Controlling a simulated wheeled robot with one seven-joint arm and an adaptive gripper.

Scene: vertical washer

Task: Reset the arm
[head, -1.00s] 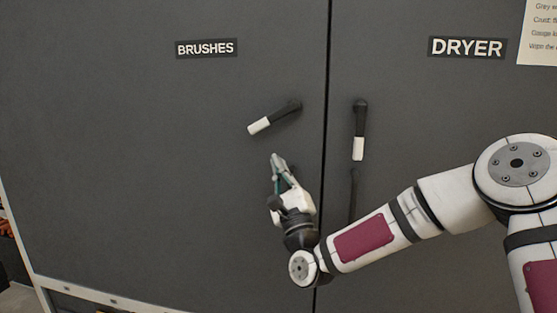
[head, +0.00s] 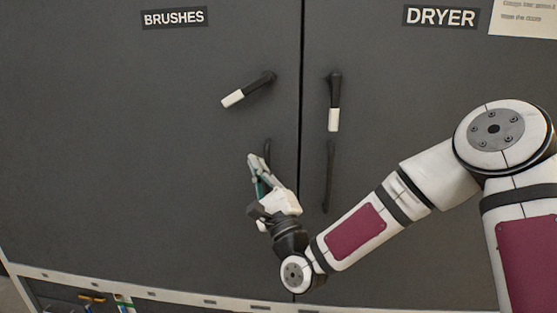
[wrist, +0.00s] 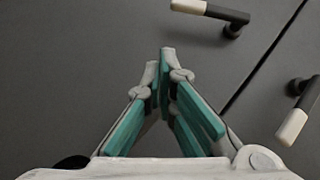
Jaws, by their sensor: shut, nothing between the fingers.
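My gripper (head: 257,163) is in front of the dark cabinet doors, below the BRUSHES handle (head: 248,90). The gripper also shows in the wrist view (wrist: 160,62), where its fingertips meet with nothing between them. The BRUSHES handle is black with a white end and sits turned at a slant. It appears at the top of the wrist view (wrist: 210,11), apart from the fingers. My white arm with dark red panels reaches in from the right.
The DRYER door handle (head: 334,102) hangs straight down, right of the door seam. The BRUSHES label (head: 174,18) and DRYER label (head: 441,17) are above. A pale ledge (head: 190,299) runs under the doors, with a shelf of small coloured items (head: 92,298) at the lower left.

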